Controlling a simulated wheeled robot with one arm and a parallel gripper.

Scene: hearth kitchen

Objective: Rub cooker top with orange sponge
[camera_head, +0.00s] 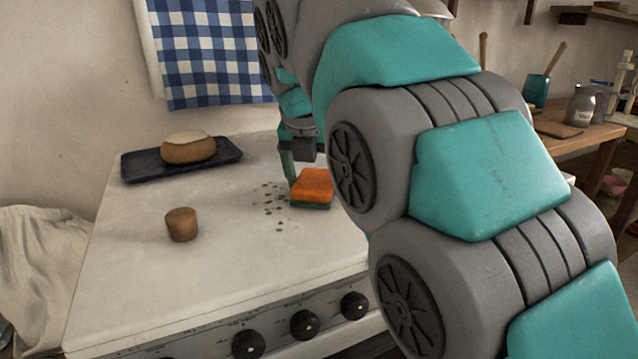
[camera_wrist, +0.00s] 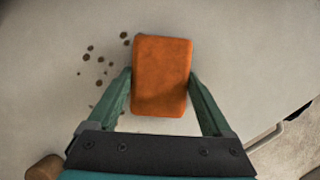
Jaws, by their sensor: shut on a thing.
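The orange sponge (camera_head: 313,184) has a dark green underside and is at the right part of the white cooker top (camera_head: 225,252). My gripper (camera_head: 290,170) is shut on the sponge, partly hidden behind my arm in the head view. In the wrist view my gripper (camera_wrist: 160,92) has one finger on each side of the sponge (camera_wrist: 161,75). The sponge is down at the cooker top; I cannot tell whether it touches it. Dark brown specks (camera_head: 272,204) lie on the top just left of the sponge, and they also show in the wrist view (camera_wrist: 98,58).
A dark tray (camera_head: 137,171) with a pale-topped loaf (camera_head: 188,150) stands at the back left. A brown cork-like cylinder (camera_head: 182,224) stands front left of the specks. Black knobs (camera_head: 304,324) line the cooker's front. A checked cloth (camera_head: 212,50) hangs behind. The front middle of the top is clear.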

